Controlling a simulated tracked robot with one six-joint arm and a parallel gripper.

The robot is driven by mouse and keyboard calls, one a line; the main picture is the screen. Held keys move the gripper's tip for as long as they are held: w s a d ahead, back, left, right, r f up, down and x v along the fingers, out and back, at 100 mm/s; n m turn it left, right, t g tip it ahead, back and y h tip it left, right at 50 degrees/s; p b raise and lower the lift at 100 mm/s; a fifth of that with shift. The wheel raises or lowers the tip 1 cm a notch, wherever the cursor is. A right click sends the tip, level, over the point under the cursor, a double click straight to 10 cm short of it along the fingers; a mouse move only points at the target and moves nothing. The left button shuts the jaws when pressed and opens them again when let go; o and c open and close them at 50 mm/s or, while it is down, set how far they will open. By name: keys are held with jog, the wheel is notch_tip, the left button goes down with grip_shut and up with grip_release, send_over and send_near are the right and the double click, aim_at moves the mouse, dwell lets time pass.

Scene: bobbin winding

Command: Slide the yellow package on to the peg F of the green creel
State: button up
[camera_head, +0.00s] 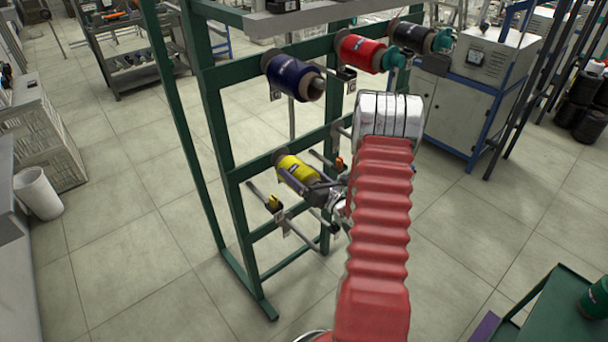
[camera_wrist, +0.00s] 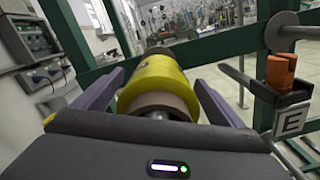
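The yellow package (camera_head: 297,169) is a yellow spool with a brown core, at the middle rail of the green creel (camera_head: 215,120). In the wrist view the package (camera_wrist: 158,82) lies between the two purple-grey fingers of my gripper (camera_wrist: 160,78), its core end facing me. A silvery round end shows inside the core. In the head view my gripper (camera_head: 300,182) reaches the package from the front right. Peg F's label is not readable, and the peg is mostly hidden.
A plate marked E (camera_wrist: 291,120) with an orange piece (camera_wrist: 281,72) is close right of my gripper. Blue (camera_head: 290,77) and red (camera_head: 360,53) spools hang on the upper rail. A bare peg (camera_head: 264,196) with a yellow piece is below left.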

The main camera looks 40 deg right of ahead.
jog(key=shift+o, duration=0.3)
jog(key=shift+w+a+f, duration=0.25)
jog(key=shift+w+f, duration=0.2)
jog(key=shift+s+d+f, duration=0.1)
jog(key=shift+s+f, duration=0.05)
jog(key=shift+s, duration=0.25)
jog(key=shift+s+d+f, duration=0.1)
jog(key=shift+s+f, duration=0.05)
jog(key=shift+f, duration=0.15)
jog(key=s+r, duration=0.1)
jog(key=s, duration=1.2)
jog(key=shift+s+d+r, duration=0.2)
jog(key=shift+s+d, duration=0.05)
jog(key=shift+s, duration=0.05)
jog(key=shift+f, duration=0.1)
